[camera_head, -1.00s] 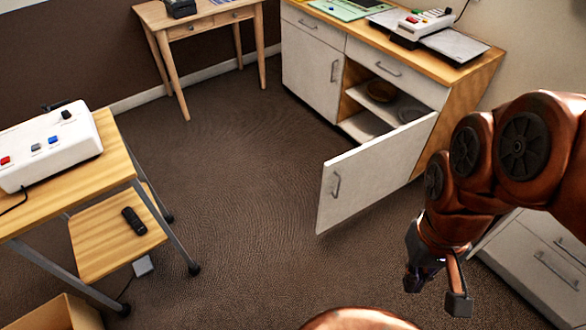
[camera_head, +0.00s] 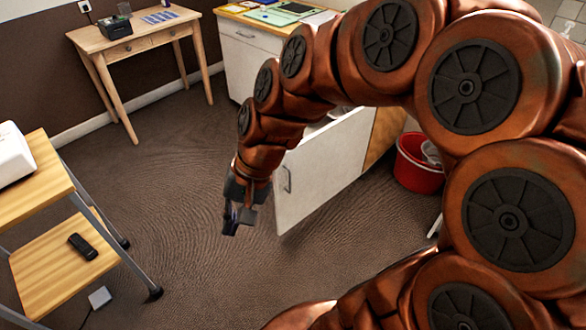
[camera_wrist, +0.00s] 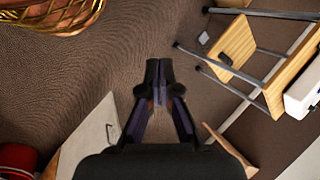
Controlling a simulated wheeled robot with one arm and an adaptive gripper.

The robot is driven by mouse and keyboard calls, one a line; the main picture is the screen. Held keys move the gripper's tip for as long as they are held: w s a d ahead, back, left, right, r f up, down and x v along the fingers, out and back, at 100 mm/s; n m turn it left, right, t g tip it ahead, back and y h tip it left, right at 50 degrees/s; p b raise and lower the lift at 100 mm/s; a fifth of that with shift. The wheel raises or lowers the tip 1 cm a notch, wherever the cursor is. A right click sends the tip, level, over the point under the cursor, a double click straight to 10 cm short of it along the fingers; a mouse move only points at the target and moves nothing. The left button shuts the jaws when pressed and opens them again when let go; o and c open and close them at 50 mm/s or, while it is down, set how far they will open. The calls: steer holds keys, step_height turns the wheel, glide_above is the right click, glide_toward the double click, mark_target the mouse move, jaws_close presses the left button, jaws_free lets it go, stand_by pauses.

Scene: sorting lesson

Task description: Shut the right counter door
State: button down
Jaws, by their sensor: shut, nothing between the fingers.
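The right counter door (camera_head: 325,166) is white with a metal handle and stands swung open from the counter (camera_head: 246,62). In the wrist view the door (camera_wrist: 90,142) shows at the lower left. My gripper (camera_head: 232,222) is shut and empty, just left of the door's free edge in the head view, near its handle (camera_head: 287,179). The fingers (camera_wrist: 158,95) point down the middle of the wrist view with bare carpet beyond them. I cannot tell whether the gripper touches the door. My arm hides the counter's opening and most of its front.
A wooden trolley (camera_head: 52,268) with a black remote (camera_head: 83,246) stands at the left. A wooden desk (camera_head: 140,43) stands at the back left. A red bucket (camera_head: 417,165) stands right of the counter. The carpet between trolley and door is clear.

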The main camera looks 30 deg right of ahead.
steer(key=w+d+f+m+t+y+b, duration=0.1)
steer(key=w+f+m+t+b, duration=0.15)
steer(key=w, duration=0.35)
steer(key=w+d+f+m+t+y+b, duration=0.1)
steer(key=w+d+f+m+y+b, duration=0.1)
steer(key=w+f+m, duration=0.3)
steer(key=m+t+h+b, duration=0.75)
steer(key=m+b, duration=0.45)
steer(key=m, duration=1)
glide_toward(292, 159)
steer(key=shift+n+t+y, duration=0.3)
steer(key=shift+n+y, duration=0.05)
steer(key=b+x, duration=0.1)
steer(key=x, duration=0.1)
steer(key=f+b+x, duration=0.1)
steer(key=b+x, duration=0.1)
steer(key=x, duration=0.1)
steer(key=shift+d+f, duration=0.1)
steer(key=shift+d, duration=0.05)
steer(key=shift+w, duration=0.6)
